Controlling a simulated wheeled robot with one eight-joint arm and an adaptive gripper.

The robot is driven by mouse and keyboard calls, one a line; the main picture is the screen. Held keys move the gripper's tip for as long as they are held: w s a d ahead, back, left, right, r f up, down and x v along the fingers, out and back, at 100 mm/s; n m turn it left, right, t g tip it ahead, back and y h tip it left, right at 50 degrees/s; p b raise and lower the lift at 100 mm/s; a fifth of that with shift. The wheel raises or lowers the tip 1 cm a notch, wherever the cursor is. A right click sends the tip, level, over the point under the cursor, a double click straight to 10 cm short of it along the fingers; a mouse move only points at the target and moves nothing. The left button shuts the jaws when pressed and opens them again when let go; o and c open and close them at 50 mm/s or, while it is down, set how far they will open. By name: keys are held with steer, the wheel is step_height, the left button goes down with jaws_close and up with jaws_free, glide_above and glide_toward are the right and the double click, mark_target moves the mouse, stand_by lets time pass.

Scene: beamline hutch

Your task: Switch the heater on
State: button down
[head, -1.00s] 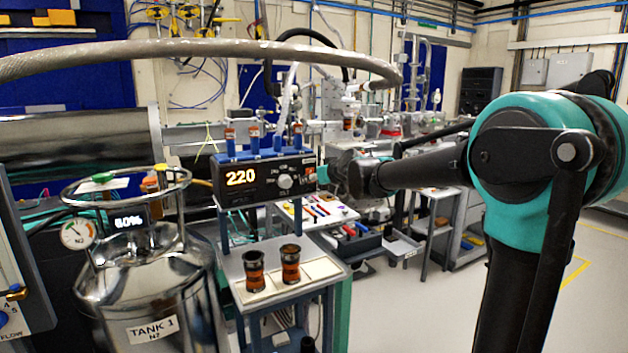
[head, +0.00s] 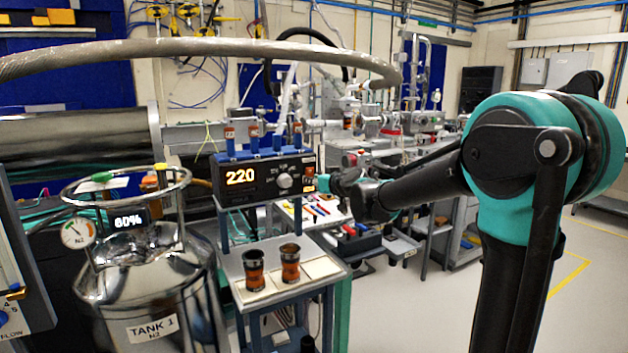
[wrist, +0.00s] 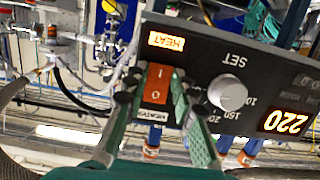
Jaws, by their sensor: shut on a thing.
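The heater is a dark control box (head: 262,178) with a lit orange 220 display and a round grey knob, on a stand in the head view. In the wrist view its panel (wrist: 205,65) appears upside down. A red rocker switch (wrist: 158,84) marked I and O sits there beside a lit orange HEAT lamp (wrist: 166,41). My gripper (wrist: 157,93) has its green fingers on either side of the switch, shut on it. I cannot tell the rocker's tilt.
Two amber vials (head: 290,263) stand on the shelf below the box, and several orange-capped tubes stand on top of it. A steel tank (head: 150,270) is at left. A thick grey hose (head: 200,48) arches overhead. The floor at right is clear.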

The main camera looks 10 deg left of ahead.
steer(key=shift+t, duration=0.3)
steer(key=c, duration=1.2)
jaws_free()
steer(key=shift+f, duration=0.1)
steer(key=v, duration=1.2)
steer(key=shift+w+d+f, duration=0.1)
steer(key=shift+f, duration=0.05)
steer(key=shift+f, duration=0.1)
